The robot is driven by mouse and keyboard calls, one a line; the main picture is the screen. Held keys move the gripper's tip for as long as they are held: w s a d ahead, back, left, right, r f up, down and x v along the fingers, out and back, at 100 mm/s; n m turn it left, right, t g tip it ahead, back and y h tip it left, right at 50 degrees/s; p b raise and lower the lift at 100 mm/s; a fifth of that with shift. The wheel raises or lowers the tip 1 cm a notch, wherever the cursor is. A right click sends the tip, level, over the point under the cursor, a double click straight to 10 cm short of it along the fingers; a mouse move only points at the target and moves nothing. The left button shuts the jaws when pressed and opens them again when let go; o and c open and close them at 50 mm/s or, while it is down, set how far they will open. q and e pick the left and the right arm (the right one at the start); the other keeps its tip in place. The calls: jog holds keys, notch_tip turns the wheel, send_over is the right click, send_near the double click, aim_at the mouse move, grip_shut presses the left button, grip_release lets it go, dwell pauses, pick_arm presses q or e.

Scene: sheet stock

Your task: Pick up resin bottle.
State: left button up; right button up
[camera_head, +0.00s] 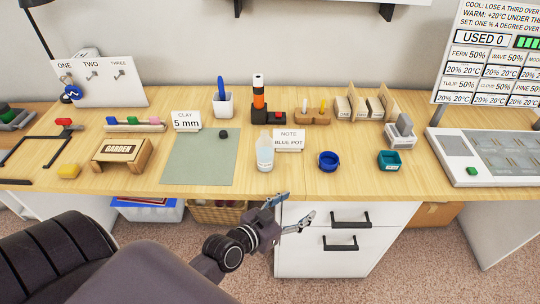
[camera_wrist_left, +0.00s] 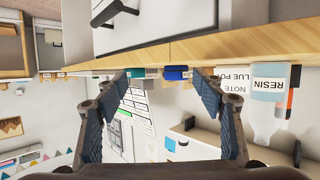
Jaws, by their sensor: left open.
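The resin bottle (camera_head: 265,153) is a clear, whitish bottle standing upright on the table, at the right edge of a grey-green mat. In the left wrist view the bottle (camera_wrist_left: 270,82), with its RESIN label upside down, is at the right, outside the space between the fingers. My left gripper (camera_head: 294,211) is open and empty, in front of the table's front edge and below its top, to the right of the bottle. It is apart from the bottle. Its two fingers (camera_wrist_left: 160,80) frame the table edge in the wrist view. My right gripper is not in view.
A NOTE BLUE POT card (camera_head: 289,140) stands just right of the bottle. A blue pot (camera_head: 328,161) and a teal pot (camera_head: 390,160) stand farther right. The mat (camera_head: 200,165) is mostly bare. A drawer cabinet (camera_head: 345,240) is below the table.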

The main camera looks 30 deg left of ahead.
aim_at(262, 161)
pick_arm(q)
jog(key=w+a+t+y, duration=0.1)
jog(key=a, duration=0.1)
jog(key=w+a+r+n+t+y, duration=0.1)
jog(key=a, duration=0.2)
jog(key=w+a+n+y, duration=0.1)
jog(key=a, duration=0.2)
jog(key=shift+r+t, duration=0.15)
jog(key=shift+t, duration=0.25)
jog(key=a+n+y, duration=0.1)
jog(key=a, duration=0.1)
jog(key=a+n+y, duration=0.1)
jog(key=a+y, duration=0.1)
jog(key=a, duration=0.1)
jog(key=a+n+t+y, duration=0.1)
jog(key=a, duration=0.1)
jog(key=shift+a+r+y, duration=0.3)
jog(key=shift+r, duration=0.05)
jog(key=shift+w+a, duration=0.25)
jog(key=shift+w, duration=0.1)
jog(key=x, duration=0.4)
jog(key=p+x, duration=0.1)
jog(key=x, duration=0.1)
jog(key=shift+w+d+r, duration=0.15)
jog(key=shift+d+r, duration=0.15)
jog(key=shift+d, duration=0.05)
jog(key=shift+w+a, duration=0.1)
jog(key=shift+w, duration=0.35)
jog(key=c, duration=1.4)
